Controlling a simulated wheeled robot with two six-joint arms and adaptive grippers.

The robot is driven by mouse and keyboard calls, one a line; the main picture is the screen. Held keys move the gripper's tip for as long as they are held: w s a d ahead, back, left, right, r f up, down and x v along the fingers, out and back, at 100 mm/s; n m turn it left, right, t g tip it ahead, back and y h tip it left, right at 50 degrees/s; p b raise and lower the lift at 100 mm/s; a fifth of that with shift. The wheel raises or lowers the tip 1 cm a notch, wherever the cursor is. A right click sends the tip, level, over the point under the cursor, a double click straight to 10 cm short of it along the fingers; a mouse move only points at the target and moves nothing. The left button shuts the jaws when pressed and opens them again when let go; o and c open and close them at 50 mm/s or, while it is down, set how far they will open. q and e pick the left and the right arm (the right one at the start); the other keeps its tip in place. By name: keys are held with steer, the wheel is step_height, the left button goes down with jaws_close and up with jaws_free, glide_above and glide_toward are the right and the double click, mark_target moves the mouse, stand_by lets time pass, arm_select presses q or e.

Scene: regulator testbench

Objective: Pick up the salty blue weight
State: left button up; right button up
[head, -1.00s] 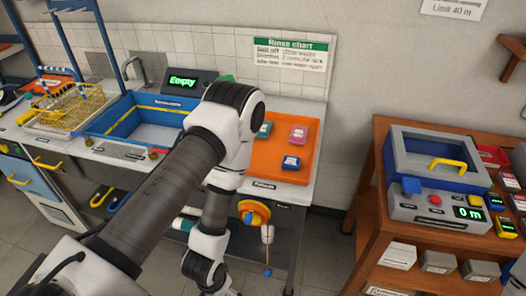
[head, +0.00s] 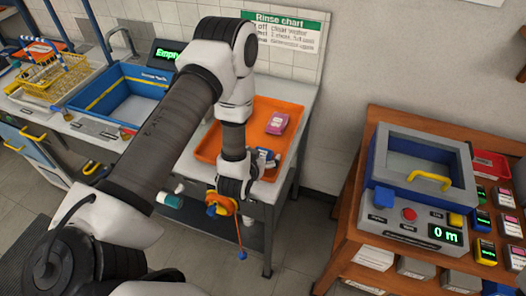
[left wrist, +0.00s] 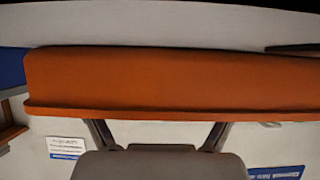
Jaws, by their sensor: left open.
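A small blue weight (head: 267,157) with a white label lies near the front right of the orange tray (head: 262,104). My arm partly hides it, and I cannot read its label. My left gripper (head: 236,186) hangs at the tray's front edge, just left of and nearer than the blue weight, and looks empty. The left wrist view shows its two spread fingers (left wrist: 158,124) against the tray's orange side (left wrist: 160,80); no weight shows there. A pink weight (head: 277,122) lies farther back on the tray. My right gripper is not in view.
An orange and yellow round fitting (head: 220,204) is on the counter front below my gripper. A blue sink basin (head: 105,95) is left of the tray. A grey device with a yellow handle (head: 420,190) stands on the wooden bench at right. A floor gap separates them.

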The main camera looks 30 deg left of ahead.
arm_select(q)
steer(key=shift+s+r, duration=0.1)
steer(key=shift+s, duration=0.05)
steer(key=shift+s+r, duration=0.1)
steer(key=shift+s, duration=0.05)
steer(key=c, duration=0.6)
jaws_close()
